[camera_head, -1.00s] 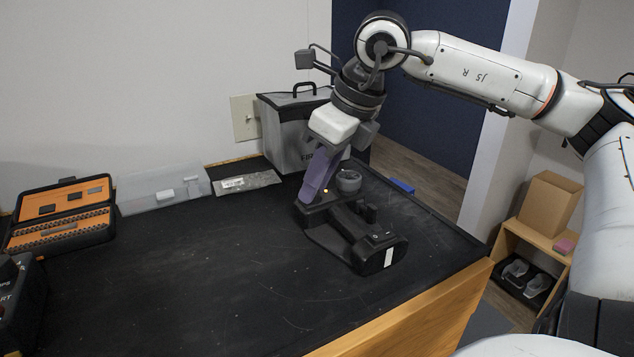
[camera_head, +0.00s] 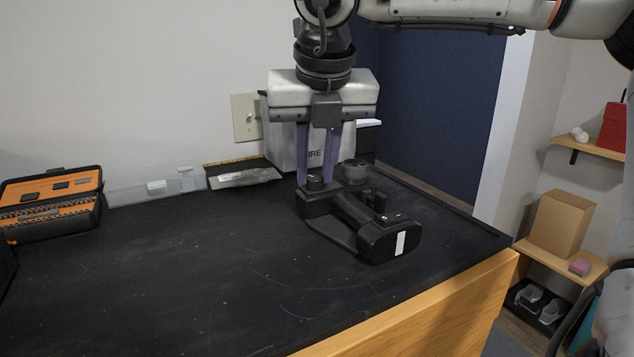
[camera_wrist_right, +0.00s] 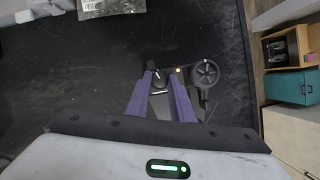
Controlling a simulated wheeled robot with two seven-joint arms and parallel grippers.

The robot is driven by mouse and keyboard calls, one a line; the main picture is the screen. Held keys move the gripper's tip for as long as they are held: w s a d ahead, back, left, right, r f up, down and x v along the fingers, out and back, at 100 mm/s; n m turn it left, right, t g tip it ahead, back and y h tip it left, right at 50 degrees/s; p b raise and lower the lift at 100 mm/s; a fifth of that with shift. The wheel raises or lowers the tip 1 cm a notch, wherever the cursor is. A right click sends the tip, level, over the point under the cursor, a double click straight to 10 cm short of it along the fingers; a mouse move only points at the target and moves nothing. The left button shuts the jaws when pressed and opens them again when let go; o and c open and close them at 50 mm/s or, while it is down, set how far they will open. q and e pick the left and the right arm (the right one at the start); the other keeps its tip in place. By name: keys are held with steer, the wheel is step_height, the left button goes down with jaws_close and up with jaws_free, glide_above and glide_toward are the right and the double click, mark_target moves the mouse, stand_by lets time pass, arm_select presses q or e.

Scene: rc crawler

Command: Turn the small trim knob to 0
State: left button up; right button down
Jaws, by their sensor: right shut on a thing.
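The black transmitter (camera_head: 345,222) lies on the dark bench top, its steering wheel (camera_head: 356,170) at the far right end. The small trim knob (camera_head: 315,180) is a dark round knob on its far left part. It also shows in the wrist view (camera_wrist_right: 159,79), left of the lit dot and the spoked wheel (camera_wrist_right: 205,73). My right gripper (camera_head: 316,181) points straight down with its purple fingers on either side of the knob, shut on it. The fingers partly hide the knob, and its pointer and scale marks cannot be read. My left gripper is not in view.
A grey bag (camera_head: 279,140) stands just behind the gripper. An orange and black tool case (camera_head: 50,203), a clear box (camera_head: 140,187) and a silver packet (camera_head: 244,177) lie along the wall. The front left of the bench top (camera_head: 170,290) is clear.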

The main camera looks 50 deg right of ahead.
steer(key=shift+w+a+m+g+h+b, duration=0.1)
steer(key=shift+m+g+h+b, duration=0.2)
steer(key=shift+m, duration=0.55)
steer(key=shift+a+m+g+h+b, duration=0.15)
steer(key=shift+m+b, duration=0.25)
steer(key=shift+m, duration=0.45)
steer(key=shift+d+m, duration=0.1)
steer(key=shift+m, duration=0.2)
steer(key=c, duration=1.5)
jaws_free()
steer(key=shift+c, duration=0.2)
steer(key=p+v, duration=0.1)
steer(key=v, duration=0.9)
steer(key=shift+p, duration=0.4)
